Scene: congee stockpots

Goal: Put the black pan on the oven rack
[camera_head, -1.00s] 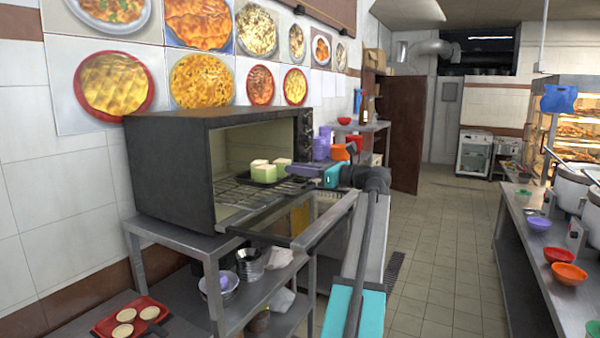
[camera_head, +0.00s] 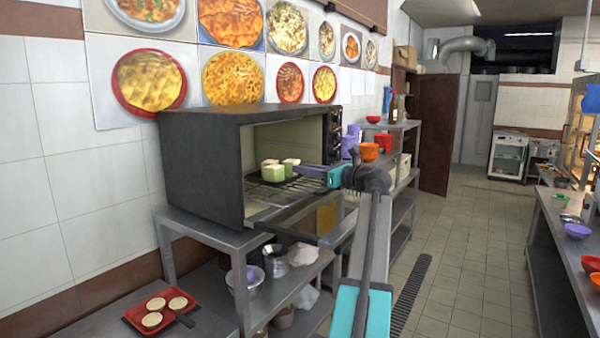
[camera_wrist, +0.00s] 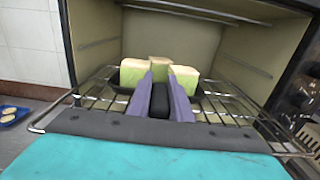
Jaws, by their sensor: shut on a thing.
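The black pan (camera_wrist: 122,90) carries green-and-white blocks (camera_wrist: 184,79) and is inside the open oven, above the oven rack (camera_wrist: 228,108). My gripper (camera_wrist: 159,82) is shut on the pan's black handle, with a purple finger on each side. In the head view my gripper (camera_head: 310,171) reaches into the oven opening from the right, and the blocks (camera_head: 277,170) show beyond it. The wire rack (camera_head: 262,199) spans the oven's lower part. I cannot tell whether the pan touches the rack.
The dark oven (camera_head: 200,165) stands on a metal table (camera_head: 205,229). Its walls enclose the pan at the sides and top. Floor on the right is open.

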